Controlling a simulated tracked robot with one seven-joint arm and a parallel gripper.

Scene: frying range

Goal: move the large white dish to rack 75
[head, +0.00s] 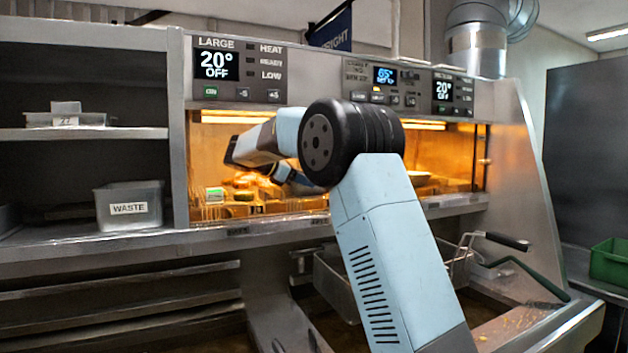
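A pale, shallow, rounded shape (419,178) shows in the lit heated cabinet, just right of my arm's black joint. It may be the large white dish, but it is small and partly hidden, so I cannot tell. My arm rises from the lower right, bends at the black joint and reaches left into the cabinet's front opening. My gripper cannot be made out; the arm's end is hidden among the links and the glowing interior. No label reading 75 is legible.
Browned food (243,190) sits in the cabinet left of my arm. A grey WASTE tub (130,207) stands on the left shelf, below a container labelled about 22 (65,119). Fryer baskets (335,280) with handles lie below right. A green crate (609,262) is at far right.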

